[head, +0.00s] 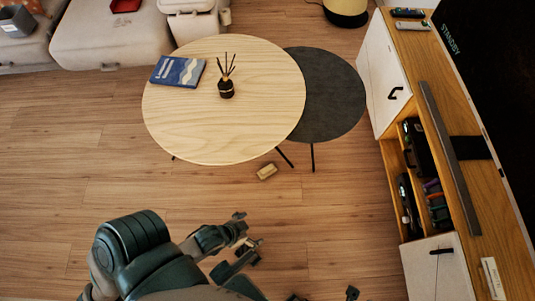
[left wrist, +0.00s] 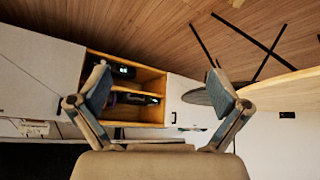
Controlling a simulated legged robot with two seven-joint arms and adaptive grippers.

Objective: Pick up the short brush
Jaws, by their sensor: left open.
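A small tan block-shaped thing (head: 266,171), which looks like the short brush, lies on the wood floor just in front of the round tables. Its bristles are too small to make out. A bit of a tan thing (left wrist: 237,3) at the top edge of the left wrist view may be the same one. My left gripper (head: 248,231) is nearer to me and a little left of the brush, apart from it. In the left wrist view its two fingers (left wrist: 160,92) are spread with nothing between them. Only dark tips, perhaps of my right gripper (head: 325,294), show at the bottom edge.
A round pale wood table (head: 185,125) holds a blue book (head: 178,71) and a reed diffuser (head: 226,88). A dark round table (head: 335,100) adjoins it; thin legs stand near the brush. A TV cabinet (head: 430,125) runs along the right. The floor at left is clear.

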